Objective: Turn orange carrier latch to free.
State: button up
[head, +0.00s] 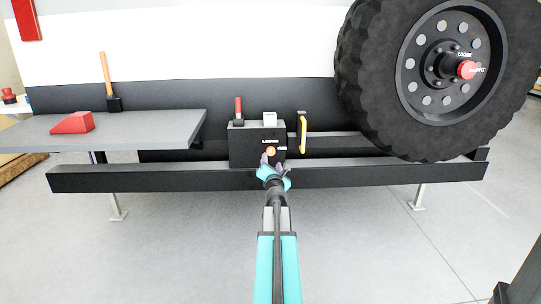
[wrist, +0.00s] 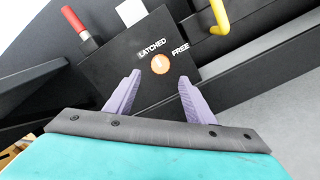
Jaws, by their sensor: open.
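The orange carrier latch (wrist: 160,64) is a round knob with a pale mark on it, set on the face of a black box (wrist: 108,66). The words LATCHED and FREE are printed in white above and to the right of it. In the head view the latch (head: 270,151) shows just beyond my gripper (head: 272,160). In the wrist view my gripper (wrist: 157,88) is open, with one purple finger on each side below the latch. The fingertips look close to the box face; I cannot tell whether they touch it. Nothing is between the fingers.
A red-handled lever (head: 238,110), a white block (head: 270,119) and a yellow handle (head: 302,132) are around the box. A black beam (head: 390,175) runs below. A grey shelf (head: 150,127) is left; a large tyre (head: 375,75) is right.

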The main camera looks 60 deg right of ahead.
aim_at(270, 153)
jog(key=shift+x, duration=4.45)
jog(key=c, duration=1.1)
